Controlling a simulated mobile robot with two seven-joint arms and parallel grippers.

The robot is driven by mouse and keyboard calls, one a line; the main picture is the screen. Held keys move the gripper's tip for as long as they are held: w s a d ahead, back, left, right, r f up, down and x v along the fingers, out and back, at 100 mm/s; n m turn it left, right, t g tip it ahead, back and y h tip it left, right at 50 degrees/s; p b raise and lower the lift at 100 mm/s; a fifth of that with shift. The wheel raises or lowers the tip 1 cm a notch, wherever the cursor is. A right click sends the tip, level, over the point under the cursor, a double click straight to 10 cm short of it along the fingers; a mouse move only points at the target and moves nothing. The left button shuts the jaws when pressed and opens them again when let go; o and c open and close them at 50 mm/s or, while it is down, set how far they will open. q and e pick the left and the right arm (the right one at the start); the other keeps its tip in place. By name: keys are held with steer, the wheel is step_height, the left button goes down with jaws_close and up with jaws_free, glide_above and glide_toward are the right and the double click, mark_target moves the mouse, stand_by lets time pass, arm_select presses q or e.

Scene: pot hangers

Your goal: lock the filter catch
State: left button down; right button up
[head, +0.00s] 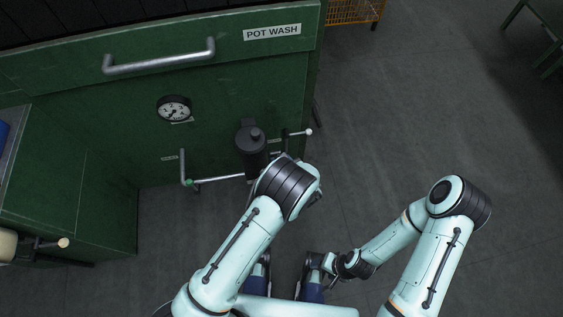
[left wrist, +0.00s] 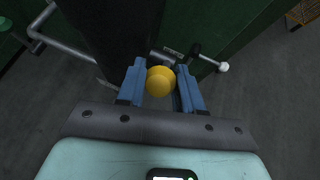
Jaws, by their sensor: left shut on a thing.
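The dark cylindrical filter housing (head: 251,150) stands upright at the front of the green cabinet. In the left wrist view, a round yellow knob (left wrist: 159,83), which looks like the catch's handle, sits between the blue fingers of my left gripper (left wrist: 160,72). That gripper is shut on the knob. A dark body, apparently the housing, rises just beyond it. My left arm hides the knob and left gripper in the head view. My right arm is folded at the lower right; its wrist shows near the bottom middle, but its finger opening is unclear.
The green cabinet (head: 105,120) carries a handle bar (head: 160,60), a gauge (head: 174,109) and a POT WASH label (head: 272,32). A pipe (head: 218,180) runs beside the housing. A white-tipped lever (head: 308,132) sticks out to its right.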

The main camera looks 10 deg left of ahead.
arm_select(q)
steer(key=shift+w+r+g, duration=0.1)
steer(key=shift+w+g, duration=0.05)
steer(key=shift+g, duration=0.15)
steer(key=c, duration=0.8)
jaws_free()
steer(key=shift+o, duration=0.2)
steer(key=p+v, duration=0.1)
steer(key=v, duration=1.2)
steer(key=shift+r+p, duration=0.15)
steer(key=shift+p, duration=0.25)
steer(key=shift+a, duration=0.1)
